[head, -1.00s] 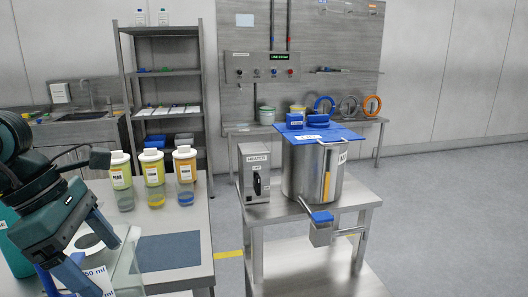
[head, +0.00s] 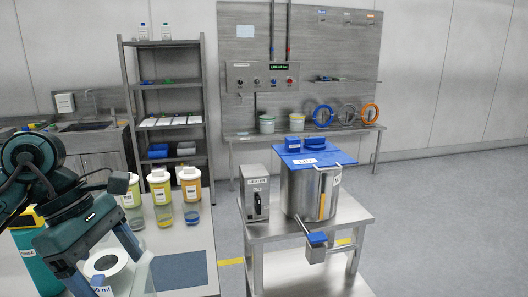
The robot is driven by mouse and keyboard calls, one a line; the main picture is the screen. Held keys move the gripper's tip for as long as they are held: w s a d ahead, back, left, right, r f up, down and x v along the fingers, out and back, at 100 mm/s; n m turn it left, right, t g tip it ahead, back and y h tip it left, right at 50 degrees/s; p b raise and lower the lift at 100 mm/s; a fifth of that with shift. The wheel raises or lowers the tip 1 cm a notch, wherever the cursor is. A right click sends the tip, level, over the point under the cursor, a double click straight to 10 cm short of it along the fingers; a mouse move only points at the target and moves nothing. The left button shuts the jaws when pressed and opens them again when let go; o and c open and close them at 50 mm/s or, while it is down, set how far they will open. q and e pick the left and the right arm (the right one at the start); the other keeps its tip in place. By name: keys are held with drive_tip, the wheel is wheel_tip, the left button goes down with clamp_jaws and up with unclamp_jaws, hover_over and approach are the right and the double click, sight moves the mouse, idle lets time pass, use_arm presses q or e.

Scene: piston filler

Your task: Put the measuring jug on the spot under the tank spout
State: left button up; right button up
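The measuring jug (head: 137,268), clear with a "50 ml" label, is at the lower left of the head view, cut off by the bottom edge. My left gripper (head: 103,270) is over the jug, with its fingers spread around the upper part. Its grip on the jug is unclear because the fingertips are partly hidden. The steel tank (head: 300,192) with a blue lid stands on a steel table to the right. Its spout (head: 316,254), with a blue top, sticks out at the front. The spot under it is not clearly visible. My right gripper is not in view.
A teal container (head: 32,258) is at far left. A heater box (head: 257,199) stands left of the tank. A floor gap separates the bench from the steel table (head: 345,215).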

use_arm(q)
drive_tip(key=f+m+g, duration=0.1)
drive_tip(key=f+m, duration=0.1)
drive_tip(key=d+f+m+g+y, duration=0.1)
drive_tip(key=f+m, duration=0.1)
drive_tip(key=m, duration=0.1)
drive_tip(key=d+f+m, duration=0.1)
drive_tip(key=f+m, duration=0.2)
drive_tip(key=shift+w+g+y, duration=0.3)
drive_tip(key=shift+g, duration=0.1)
wheel_tip(320, 180, down, 7)
drive_tip(key=m+g+y, duration=0.1)
drive_tip(key=m+y, duration=0.2)
drive_tip(key=m, duration=0.5)
drive_tip(key=shift+s+d+f+m, duration=0.2)
drive_tip(key=shift+s+m, duration=0.1)
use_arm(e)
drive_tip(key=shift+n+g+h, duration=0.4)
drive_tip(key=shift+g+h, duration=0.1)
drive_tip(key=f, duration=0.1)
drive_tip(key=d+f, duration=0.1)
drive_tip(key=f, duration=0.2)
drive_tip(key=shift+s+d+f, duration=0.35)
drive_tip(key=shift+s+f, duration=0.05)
use_arm(q)
drive_tip(key=shift+a, duration=0.15)
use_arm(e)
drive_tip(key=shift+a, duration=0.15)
